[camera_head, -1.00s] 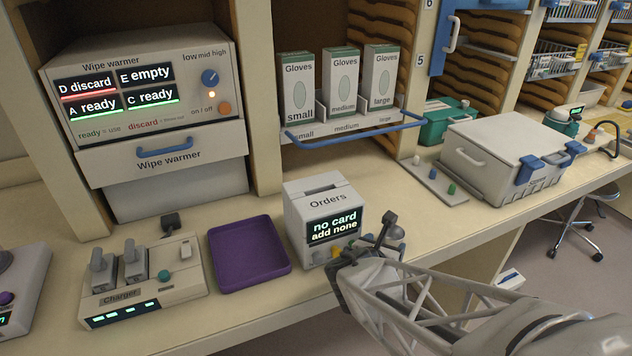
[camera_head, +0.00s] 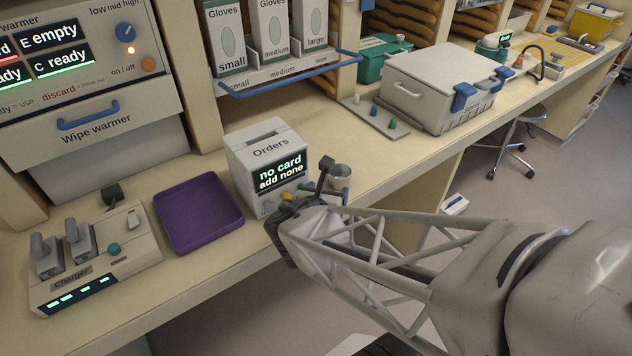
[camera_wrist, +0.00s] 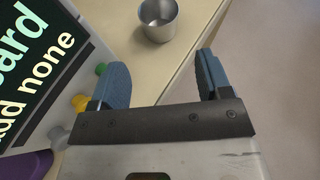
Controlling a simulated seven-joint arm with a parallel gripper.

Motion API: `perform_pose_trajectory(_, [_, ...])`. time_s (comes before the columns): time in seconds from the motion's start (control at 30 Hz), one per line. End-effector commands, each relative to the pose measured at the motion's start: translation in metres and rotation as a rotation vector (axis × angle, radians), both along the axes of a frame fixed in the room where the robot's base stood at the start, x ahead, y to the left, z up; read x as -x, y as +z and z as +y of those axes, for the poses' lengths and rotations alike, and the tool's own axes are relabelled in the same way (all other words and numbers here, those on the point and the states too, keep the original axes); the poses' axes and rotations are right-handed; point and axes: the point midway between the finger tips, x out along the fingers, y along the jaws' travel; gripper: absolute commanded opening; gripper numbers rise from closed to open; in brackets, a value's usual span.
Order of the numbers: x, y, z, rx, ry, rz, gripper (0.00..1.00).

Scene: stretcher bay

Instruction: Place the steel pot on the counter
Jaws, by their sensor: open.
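The steel pot (camera_wrist: 158,18) is a small round open metal cup, upright on the counter (camera_wrist: 125,40) close to its front edge. In the head view the steel pot (camera_head: 341,176) shows just right of the orders box, partly hidden by my wrist. My gripper (camera_wrist: 161,65) is open, with two blue fingers spread and nothing between them. The pot lies ahead of the fingertips, apart from them.
The orders box (camera_head: 266,160), reading "no card, add none", stands close left of my gripper. A purple tray (camera_head: 198,213) and a charger (camera_head: 95,265) are further left. A lidded grey box (camera_head: 440,85) stands at the right. Counter between the pot and that box looks clear.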

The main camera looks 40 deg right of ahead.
Motion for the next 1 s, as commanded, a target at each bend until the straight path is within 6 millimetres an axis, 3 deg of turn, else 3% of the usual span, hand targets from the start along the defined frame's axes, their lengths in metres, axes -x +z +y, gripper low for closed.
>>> perform_pose_trajectory(0.57, [0.002,0.005,0.0,-0.036,-0.034,-0.027,0.71])
perform_pose_trajectory(0.77, [0.012,0.022,0.0,-0.173,-0.166,-0.129,0.71])
perform_pose_trajectory(1.0, [0.032,0.051,0.009,-0.46,-0.456,-0.337,0.71])
